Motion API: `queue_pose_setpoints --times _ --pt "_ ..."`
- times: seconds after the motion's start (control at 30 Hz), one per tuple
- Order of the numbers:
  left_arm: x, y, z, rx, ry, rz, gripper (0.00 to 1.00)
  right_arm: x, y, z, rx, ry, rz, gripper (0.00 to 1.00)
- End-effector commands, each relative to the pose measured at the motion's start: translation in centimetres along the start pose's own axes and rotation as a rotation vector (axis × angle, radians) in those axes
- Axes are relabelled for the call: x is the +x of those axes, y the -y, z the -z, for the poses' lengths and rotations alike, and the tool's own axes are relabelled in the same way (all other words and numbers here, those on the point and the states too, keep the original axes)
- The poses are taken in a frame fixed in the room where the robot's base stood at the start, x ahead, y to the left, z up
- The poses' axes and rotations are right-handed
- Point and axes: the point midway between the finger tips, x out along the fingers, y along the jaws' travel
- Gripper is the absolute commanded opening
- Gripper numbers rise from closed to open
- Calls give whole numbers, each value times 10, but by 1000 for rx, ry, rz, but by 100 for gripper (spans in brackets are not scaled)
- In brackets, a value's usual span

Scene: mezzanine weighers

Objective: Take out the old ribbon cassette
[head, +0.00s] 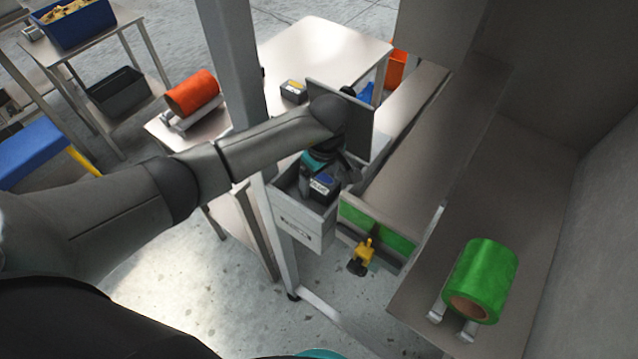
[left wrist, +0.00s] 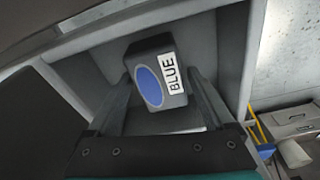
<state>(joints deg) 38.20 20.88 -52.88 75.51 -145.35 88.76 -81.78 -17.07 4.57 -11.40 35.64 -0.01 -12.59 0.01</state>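The ribbon cassette (head: 322,186) is a dark block with a blue oval and a white label. In the left wrist view the label on the cassette (left wrist: 163,94) reads BLUE. It sits inside a light grey open-topped compartment (head: 300,229), a little turned relative to my fingers. My left gripper (head: 326,172) reaches down into this compartment. In the left wrist view its two fingers stand on either side of the cassette, apparently open with narrow gaps; contact at the tips is hard to judge. My right gripper is not in view.
A grey upright panel (head: 352,115) stands behind the compartment, and a metal post (head: 240,80) stands close to my arm. A green-faced part with a yellow and black fitting (head: 364,252) is to the right. A green roll (head: 482,277) and an orange roll (head: 193,92) rest on holders.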

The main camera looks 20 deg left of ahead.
Motion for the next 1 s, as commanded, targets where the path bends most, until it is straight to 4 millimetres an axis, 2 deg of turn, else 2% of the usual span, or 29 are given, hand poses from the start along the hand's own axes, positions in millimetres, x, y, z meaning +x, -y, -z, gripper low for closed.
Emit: queue_pose_setpoints --times 0.07,0.63,1.0 --pt "0 0 0 0 0 0 76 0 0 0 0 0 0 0" --pt "0 0 0 0 0 1 12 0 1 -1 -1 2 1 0" --pt "-5 0 2 -1 -1 0 12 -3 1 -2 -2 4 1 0"
